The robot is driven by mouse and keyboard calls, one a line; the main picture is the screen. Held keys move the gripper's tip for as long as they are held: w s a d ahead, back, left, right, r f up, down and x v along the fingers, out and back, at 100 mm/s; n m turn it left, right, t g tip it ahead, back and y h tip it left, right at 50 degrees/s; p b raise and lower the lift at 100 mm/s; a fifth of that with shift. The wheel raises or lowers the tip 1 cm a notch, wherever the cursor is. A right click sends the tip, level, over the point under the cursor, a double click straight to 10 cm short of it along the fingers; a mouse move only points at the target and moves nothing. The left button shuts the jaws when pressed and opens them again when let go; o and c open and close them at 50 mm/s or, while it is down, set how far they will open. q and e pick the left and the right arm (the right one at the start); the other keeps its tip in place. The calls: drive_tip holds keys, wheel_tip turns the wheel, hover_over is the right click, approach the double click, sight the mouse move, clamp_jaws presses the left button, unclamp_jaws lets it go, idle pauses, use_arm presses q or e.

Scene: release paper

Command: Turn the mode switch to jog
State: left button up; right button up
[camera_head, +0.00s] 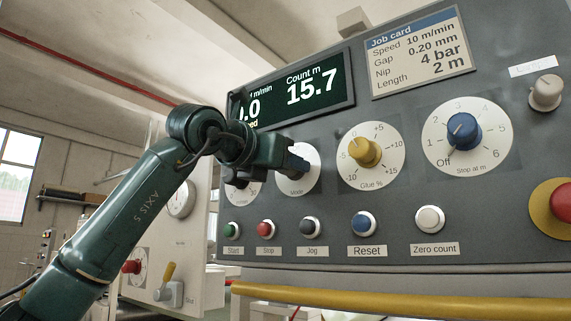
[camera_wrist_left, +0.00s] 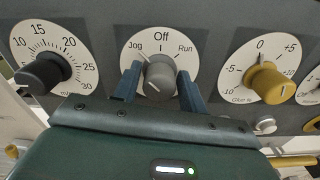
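The mode switch is a grey knob (camera_wrist_left: 160,76) on a white round dial marked Jog, Off and Run, in the middle of the left wrist view. I cannot tell surely which mark its pointer is at. My left gripper (camera_wrist_left: 159,80) has one finger on each side of the knob, with a narrow gap seeming to show at each side. In the head view my left gripper (camera_head: 297,164) is in front of the mode dial (camera_head: 304,181) and hides the knob and most of the dial's lettering. My right gripper is in neither view.
A black knob (camera_wrist_left: 42,72) is left of the mode switch and a yellow knob (camera_head: 365,152) right of it. Below are several push buttons, including Jog (camera_head: 310,226) and Reset (camera_head: 362,223). A yellow rail (camera_head: 400,300) runs under the panel. A red stop button (camera_head: 562,202) is far right.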

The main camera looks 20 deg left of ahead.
use_arm(q)
drive_tip(key=shift+o, duration=1.1)
drive_tip(key=shift+s, duration=0.1)
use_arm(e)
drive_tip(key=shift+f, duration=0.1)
use_arm(q)
drive_tip(key=b+v, duration=0.2)
drive_tip(key=v, duration=1.1)
drive_tip(key=shift+b, duration=0.3)
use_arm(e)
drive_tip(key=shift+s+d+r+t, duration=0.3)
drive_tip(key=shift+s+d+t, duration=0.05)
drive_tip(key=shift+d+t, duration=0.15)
